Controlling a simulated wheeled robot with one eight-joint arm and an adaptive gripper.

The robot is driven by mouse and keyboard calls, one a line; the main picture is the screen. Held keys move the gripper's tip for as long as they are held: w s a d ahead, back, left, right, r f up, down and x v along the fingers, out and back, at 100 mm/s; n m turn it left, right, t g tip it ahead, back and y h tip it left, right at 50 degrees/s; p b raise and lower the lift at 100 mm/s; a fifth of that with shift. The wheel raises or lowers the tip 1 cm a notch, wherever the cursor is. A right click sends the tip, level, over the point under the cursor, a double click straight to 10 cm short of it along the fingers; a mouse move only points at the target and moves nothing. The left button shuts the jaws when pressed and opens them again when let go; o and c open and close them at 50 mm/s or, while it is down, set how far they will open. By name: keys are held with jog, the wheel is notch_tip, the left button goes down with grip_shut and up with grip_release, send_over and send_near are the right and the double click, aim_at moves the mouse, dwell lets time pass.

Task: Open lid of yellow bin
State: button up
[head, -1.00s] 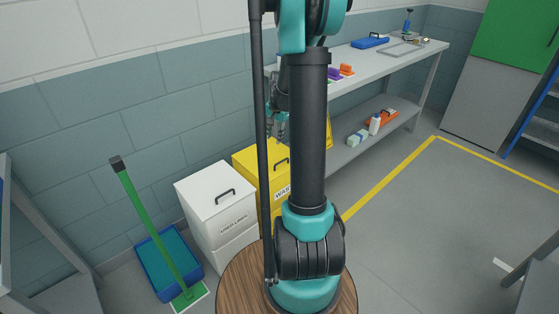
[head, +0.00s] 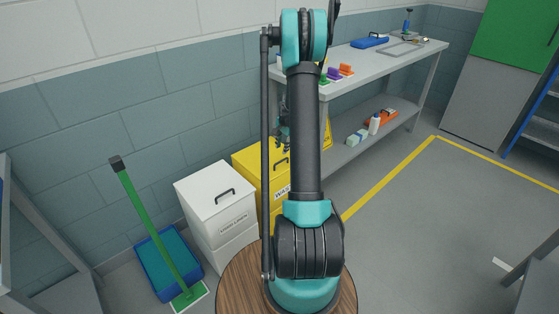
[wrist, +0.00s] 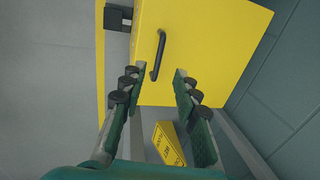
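The yellow bin (head: 245,161) stands against the wall, partly hidden behind my arm in the head view. Its lid (wrist: 215,45) lies shut and has a black bar handle (wrist: 158,55), which also shows in the head view (head: 281,163). My gripper (wrist: 159,70) is open and empty, with its fingers spread. In the wrist view the handle appears just past the fingertips, nearer the left finger. I cannot tell the exact gap. In the head view my gripper (head: 283,142) is above the bin's rear part, mostly hidden by my arm.
A white bin (head: 213,197) stands close on the left. A blue tub (head: 170,263) and a green-handled tool (head: 150,215) are farther left. A yellow sign (head: 327,132) and a workbench (head: 395,57) are on the right.

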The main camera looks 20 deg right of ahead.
aim_at(279, 163)
jog(key=f, duration=0.3)
jog(key=w+f, duration=0.1)
jog(key=f, duration=0.5)
jog(key=shift+w+a, duration=0.3)
jog(key=shift+c, duration=0.6)
grip_shut()
